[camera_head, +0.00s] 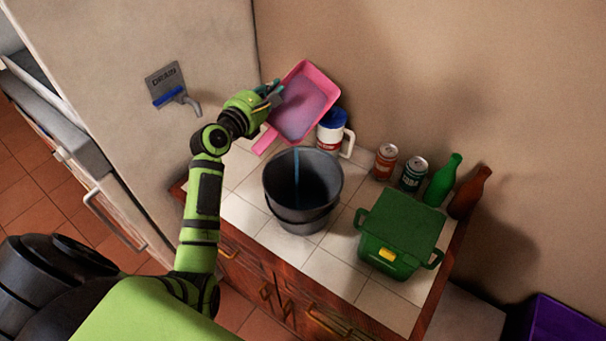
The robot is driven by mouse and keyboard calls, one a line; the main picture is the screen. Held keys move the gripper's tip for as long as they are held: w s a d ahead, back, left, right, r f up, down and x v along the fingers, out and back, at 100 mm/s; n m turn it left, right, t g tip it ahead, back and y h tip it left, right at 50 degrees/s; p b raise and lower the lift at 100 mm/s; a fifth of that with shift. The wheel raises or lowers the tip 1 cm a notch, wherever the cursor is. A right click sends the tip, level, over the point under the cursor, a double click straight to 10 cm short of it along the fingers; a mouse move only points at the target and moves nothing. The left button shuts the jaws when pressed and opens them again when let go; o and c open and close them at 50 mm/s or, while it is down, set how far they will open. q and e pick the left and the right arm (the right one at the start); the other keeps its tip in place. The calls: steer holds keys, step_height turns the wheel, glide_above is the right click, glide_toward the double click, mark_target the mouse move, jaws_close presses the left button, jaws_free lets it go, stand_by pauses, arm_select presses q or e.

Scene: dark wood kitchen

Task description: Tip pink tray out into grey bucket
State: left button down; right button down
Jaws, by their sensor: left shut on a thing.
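The pink tray (318,79) is a dustpan-like pan with a handle, held tilted above the back left of the counter. Its inside shows a greyish-purple layer; I cannot tell whether this is contents or shading. My left gripper (275,95) is shut on the pink tray at its left edge. The grey bucket (276,199) stands upright on the tiled counter, below and in front of the tray. A blue-teal streak shows inside the bucket; I cannot tell what it is. My right gripper is not in view.
A white jug with a blue lid (333,128) stands right behind the bucket. Two cans (385,161), a green bottle (443,180) and a brown bottle (470,191) line the wall. A green lidded box (401,225) is at right. A drain tap (179,95) is on the left wall.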

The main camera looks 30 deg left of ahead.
arm_select(q)
steer(key=shift+s+d+r+m+t, duration=0.25)
steer(key=shift+s+d+m+t, duration=0.35)
steer(key=shift+s+d+m, duration=0.2)
stand_by(0.6)
steer(key=shift+s+d+r+m+t, duration=0.5)
steer(key=shift+d+r+m, duration=0.3)
steer(key=shift+m, duration=0.1)
stand_by(0.5)
steer(key=shift+s+d+r+m+t, duration=0.3)
steer(key=shift+d+m, duration=0.1)
